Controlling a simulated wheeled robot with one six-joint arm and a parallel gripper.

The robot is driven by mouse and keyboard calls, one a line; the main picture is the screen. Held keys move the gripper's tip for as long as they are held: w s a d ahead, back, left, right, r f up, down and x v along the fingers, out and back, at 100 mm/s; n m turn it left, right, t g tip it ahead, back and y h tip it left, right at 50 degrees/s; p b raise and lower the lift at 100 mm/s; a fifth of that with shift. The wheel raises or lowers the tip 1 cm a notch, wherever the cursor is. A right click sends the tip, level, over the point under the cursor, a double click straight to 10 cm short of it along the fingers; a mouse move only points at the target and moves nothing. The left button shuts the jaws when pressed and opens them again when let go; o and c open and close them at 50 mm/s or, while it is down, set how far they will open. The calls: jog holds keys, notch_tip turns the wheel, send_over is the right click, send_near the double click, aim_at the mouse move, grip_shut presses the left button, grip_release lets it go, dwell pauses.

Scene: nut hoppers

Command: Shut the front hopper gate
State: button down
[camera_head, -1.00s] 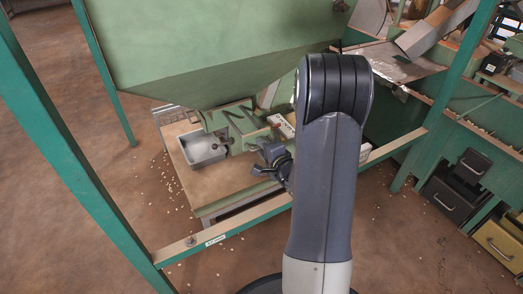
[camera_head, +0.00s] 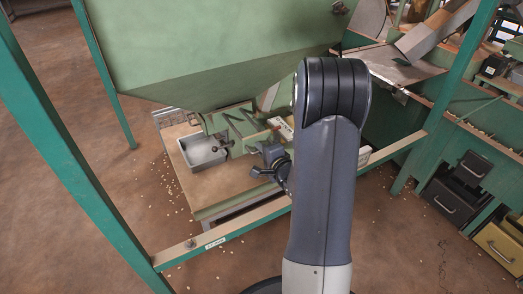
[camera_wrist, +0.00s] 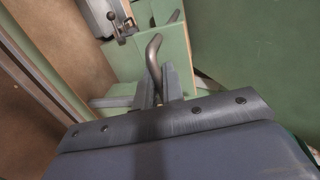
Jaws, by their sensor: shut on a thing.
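The front hopper (camera_head: 215,60) is a big green bin with a tapered bottom, at the upper middle of the head view. Below it, green gate parts (camera_head: 232,130) stand over a bench beside a grey metal tray (camera_head: 203,153). In the wrist view a bent metal gate handle (camera_wrist: 153,52) rises between the two fingers of my gripper (camera_wrist: 158,88). My gripper is shut on this handle, against a green plate. In the head view my gripper (camera_head: 258,171) is small and partly hidden beside my arm. How far open the gate is cannot be told.
A green frame rail (camera_head: 235,227) crosses in front of the bench (camera_head: 215,190), with a green post (camera_head: 75,160) at left. At right are a metal chute (camera_head: 435,30) and drawer bins (camera_head: 450,198). Nuts lie scattered on the floor.

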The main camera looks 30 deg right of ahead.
jog(key=shift+r+p+x, duration=0.2)
jog(key=shift+p+x, duration=0.05)
jog(key=shift+x, duration=0.6)
jog(key=shift+r+p+x, duration=0.15)
jog(key=shift+p+x, duration=0.1)
jog(key=shift+x, duration=0.65)
jog(key=shift+r+p+x, duration=0.2)
jog(key=shift+p+x, duration=0.05)
jog(key=shift+x, duration=0.6)
jog(key=shift+w+r, duration=0.1)
jog(key=c, duration=1.6)
grip_release()
jog(key=shift+w, duration=0.1)
jog(key=shift+c, duration=0.2)
jog(key=p, duration=0.3)
send_near(253, 140)
jog(key=shift+w+d+f, duration=0.4)
jog(key=shift+f, duration=0.3)
jog(key=shift+w, duration=0.1)
